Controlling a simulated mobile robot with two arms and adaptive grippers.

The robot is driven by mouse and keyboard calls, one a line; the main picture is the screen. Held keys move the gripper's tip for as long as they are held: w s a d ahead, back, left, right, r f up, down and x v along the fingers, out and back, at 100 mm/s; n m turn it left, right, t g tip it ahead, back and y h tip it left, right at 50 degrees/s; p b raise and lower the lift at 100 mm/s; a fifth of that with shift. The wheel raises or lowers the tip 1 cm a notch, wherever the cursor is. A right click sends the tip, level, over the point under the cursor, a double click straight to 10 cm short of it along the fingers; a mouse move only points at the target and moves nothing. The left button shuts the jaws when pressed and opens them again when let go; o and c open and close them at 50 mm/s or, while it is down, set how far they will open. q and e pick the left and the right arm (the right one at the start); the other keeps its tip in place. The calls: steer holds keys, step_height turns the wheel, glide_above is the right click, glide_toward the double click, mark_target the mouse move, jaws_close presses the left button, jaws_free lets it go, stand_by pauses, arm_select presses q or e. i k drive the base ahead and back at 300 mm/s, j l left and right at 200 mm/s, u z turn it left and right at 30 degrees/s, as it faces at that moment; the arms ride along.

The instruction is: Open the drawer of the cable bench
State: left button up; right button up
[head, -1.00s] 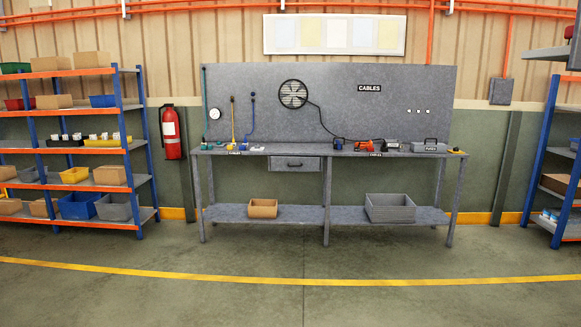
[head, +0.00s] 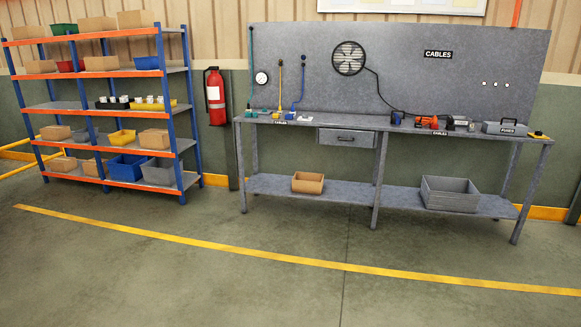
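The cable bench (head: 310,125) is a grey table with a tall grey back panel carrying a "CABLES" sign (head: 438,54). It stands right of centre against the wall, some distance away across the floor. Its drawer (head: 347,138) hangs under the tabletop, left of the bench's middle, with a dark handle on its front. The drawer front looks flush under the top, so it appears shut. Neither of my grippers shows in the head view.
A blue and orange shelf rack (head: 168,110) with bins stands to the left. A red fire extinguisher (head: 215,96) hangs between rack and bench. A cardboard box (head: 308,182) and a grey crate (head: 450,194) sit on the bench's lower shelf. The floor in front is clear, crossed by a yellow line (head: 300,262).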

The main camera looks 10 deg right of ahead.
mark_target(334, 136)
steer(key=i+l+z, duration=0.3)
steer(key=i, duration=0.75)
steer(key=i+z, duration=0.25)
steer(key=i, duration=0.75)
